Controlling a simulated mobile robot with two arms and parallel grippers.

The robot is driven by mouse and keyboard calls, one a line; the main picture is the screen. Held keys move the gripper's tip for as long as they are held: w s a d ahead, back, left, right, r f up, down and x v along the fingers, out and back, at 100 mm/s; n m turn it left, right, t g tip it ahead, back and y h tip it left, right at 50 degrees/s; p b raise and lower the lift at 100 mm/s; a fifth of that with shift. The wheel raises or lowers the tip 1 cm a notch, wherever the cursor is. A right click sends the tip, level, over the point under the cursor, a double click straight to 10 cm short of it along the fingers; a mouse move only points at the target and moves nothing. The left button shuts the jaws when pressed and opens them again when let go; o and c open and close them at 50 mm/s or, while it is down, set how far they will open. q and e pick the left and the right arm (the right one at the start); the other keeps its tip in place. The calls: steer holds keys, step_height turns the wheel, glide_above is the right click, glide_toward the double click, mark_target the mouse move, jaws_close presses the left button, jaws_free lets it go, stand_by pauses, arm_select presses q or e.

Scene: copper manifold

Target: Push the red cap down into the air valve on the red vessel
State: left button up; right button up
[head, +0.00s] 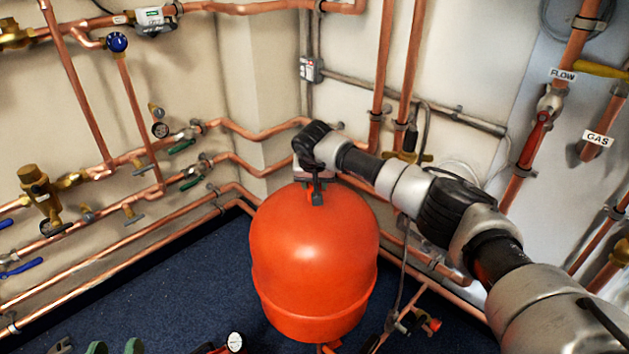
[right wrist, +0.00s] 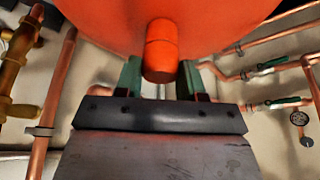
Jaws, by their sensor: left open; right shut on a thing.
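The red vessel (head: 314,250) stands on the dark blue floor in the head view, and its curved wall fills the top of the right wrist view (right wrist: 230,20). My right arm reaches over it from the right, its hand at the vessel's top. In the right wrist view my right gripper (right wrist: 160,78) is shut on the red cap (right wrist: 160,62), a short cylinder between green fingers. A seam separates it from the red stub of the air valve (right wrist: 160,29); I cannot tell how deep it sits. My left gripper (head: 115,348) is open at the bottom edge, its green fingertips apart.
Copper pipes with green-handled valves (head: 183,146) run along the walls behind and left of the vessel. A white gauge (head: 235,342) lies low in front. Pipes and a red-capped fitting (head: 430,323) stand right of the vessel. The floor left of the vessel is clear.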

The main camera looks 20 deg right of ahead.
arm_select(q)
steer(key=shift+r, duration=0.1)
arm_select(e)
steer(key=shift+f, duration=0.1)
steer(key=o, duration=1)
steer(key=shift+s+r, duration=0.1)
steer(key=shift+r, duration=0.4)
arm_select(q)
steer(key=s+a+f+g+y+p, duration=0.2)
steer(key=s+f+g+p, duration=0.1)
steer(key=f+g, duration=0.4)
steer(key=shift+s+a+f+g, duration=0.35)
steer(key=shift+s+f, duration=0.2)
steer(key=shift+s, duration=0.2)
arm_select(e)
steer(key=shift+v, duration=4.9)
